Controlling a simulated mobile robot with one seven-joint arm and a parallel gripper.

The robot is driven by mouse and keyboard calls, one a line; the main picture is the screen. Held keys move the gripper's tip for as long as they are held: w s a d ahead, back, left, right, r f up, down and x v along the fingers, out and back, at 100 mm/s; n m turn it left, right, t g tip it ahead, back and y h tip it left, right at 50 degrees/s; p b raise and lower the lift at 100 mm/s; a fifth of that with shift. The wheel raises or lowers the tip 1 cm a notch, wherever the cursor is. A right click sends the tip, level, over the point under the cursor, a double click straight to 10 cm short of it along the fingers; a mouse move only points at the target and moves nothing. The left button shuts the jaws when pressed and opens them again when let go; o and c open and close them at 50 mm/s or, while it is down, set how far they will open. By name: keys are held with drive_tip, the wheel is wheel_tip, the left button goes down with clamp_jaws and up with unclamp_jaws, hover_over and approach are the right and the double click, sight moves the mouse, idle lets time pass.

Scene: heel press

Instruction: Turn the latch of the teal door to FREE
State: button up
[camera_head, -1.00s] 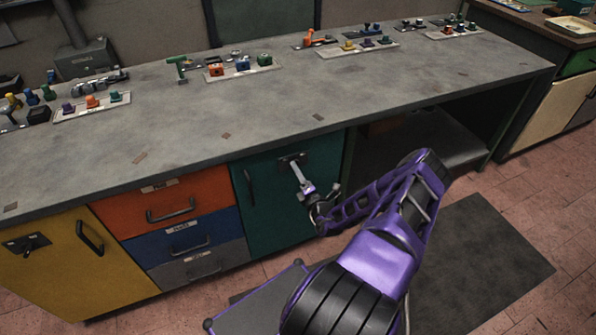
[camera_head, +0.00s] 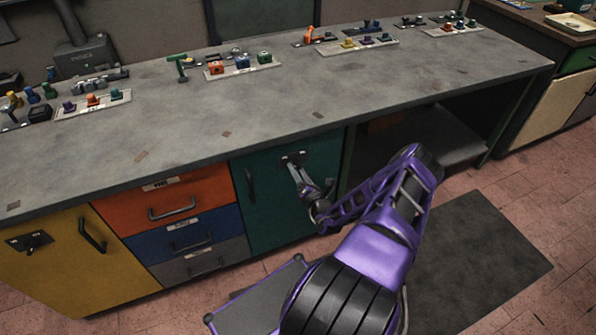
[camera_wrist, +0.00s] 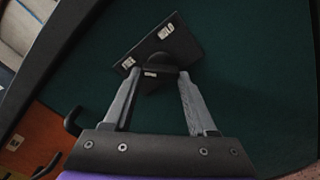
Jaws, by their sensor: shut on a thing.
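The teal door (camera_head: 272,215) is shut in the bench front, with a dark handle (camera_head: 250,187) at its left edge. Its latch has a dark plate (camera_head: 294,157) near the door's top right. A dark latch knob (camera_wrist: 158,72) with a small label stands in front of the plate. My gripper (camera_head: 298,172) reaches the latch from the front. In the wrist view my gripper (camera_wrist: 158,80) is shut on the knob, one grey finger on each side.
An orange drawer (camera_head: 165,204), a blue drawer and a grey drawer are left of the teal door. A yellow door (camera_head: 60,262) with its own latch is further left. Right of the teal door is an open bay (camera_head: 420,140). A dark mat (camera_head: 480,260) lies on the floor.

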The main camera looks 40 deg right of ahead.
drive_tip(key=o, duration=1.4)
drive_tip(key=shift+c, duration=0.2)
drive_tip(key=v, duration=1.7)
drive_tip(key=shift+s+p, duration=0.25)
drive_tip(key=shift+p, duration=0.1)
